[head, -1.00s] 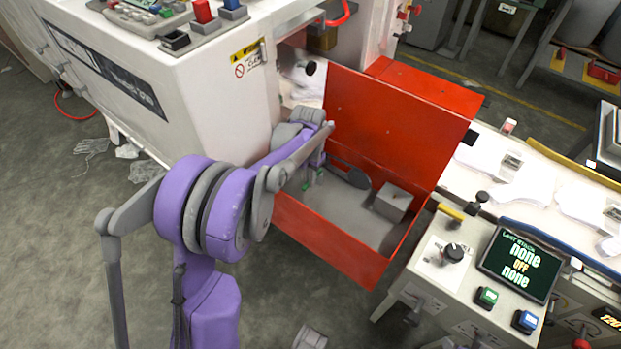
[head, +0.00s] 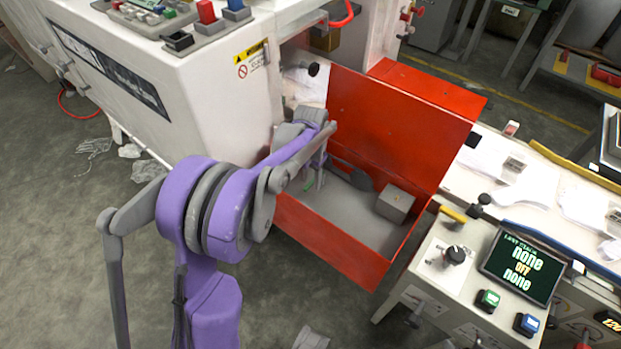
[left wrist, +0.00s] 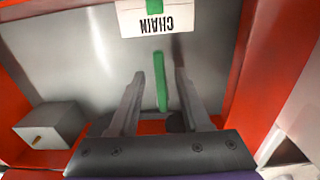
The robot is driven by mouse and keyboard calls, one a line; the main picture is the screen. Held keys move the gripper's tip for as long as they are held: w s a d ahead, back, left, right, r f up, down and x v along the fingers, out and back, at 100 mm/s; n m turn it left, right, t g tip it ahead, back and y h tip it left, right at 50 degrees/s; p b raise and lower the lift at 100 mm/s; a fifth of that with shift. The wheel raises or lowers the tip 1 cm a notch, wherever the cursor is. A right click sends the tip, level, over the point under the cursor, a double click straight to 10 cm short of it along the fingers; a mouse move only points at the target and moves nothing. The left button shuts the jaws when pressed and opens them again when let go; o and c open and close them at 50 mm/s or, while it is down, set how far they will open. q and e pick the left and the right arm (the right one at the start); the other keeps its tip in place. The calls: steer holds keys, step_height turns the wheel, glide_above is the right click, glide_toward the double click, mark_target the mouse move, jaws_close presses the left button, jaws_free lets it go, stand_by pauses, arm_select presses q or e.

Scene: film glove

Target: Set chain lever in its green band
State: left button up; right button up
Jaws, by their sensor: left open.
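A green band (left wrist: 160,82) runs along the grey panel inside the open red box, below a white CHAIN label (left wrist: 155,18) that reads upside down. My left gripper (left wrist: 160,85) is open, with one finger on each side of the band in the left wrist view. In the head view the left gripper (head: 317,180) reaches into the box's left side. I cannot clearly make out the chain lever; a dark round part (left wrist: 178,122) shows partly behind the fingers, and a dark disc (head: 357,180) lies right of the gripper. My right gripper is not seen.
Red walls (head: 335,245) and a raised red lid (head: 390,130) surround the gripper. A grey block (head: 395,203) stands in the box's right part. A control panel with a screen (head: 520,265) is at right; a white machine (head: 190,90) is at left.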

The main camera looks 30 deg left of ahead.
mark_target(311, 183)
arm_select(q)
step_height(311, 183, up, 11)
steer(key=p, duration=0.1)
steer(key=shift+f+p, duration=0.2)
steer(key=shift+p, duration=0.1)
stand_by(0.4)
steer(key=s+d+r+t+p, duration=0.2)
steer(key=s+d+r+p, duration=0.2)
steer(key=s+d, duration=0.3)
steer(key=s+d+r+n+t+p, duration=0.1)
steer(key=s+d+r+t+p, duration=0.2)
steer(key=s, duration=1.1)
steer(key=d+r+p, duration=0.1)
steer(key=d+p, duration=0.2)
steer(key=d, duration=0.1)
stand_by(0.6)
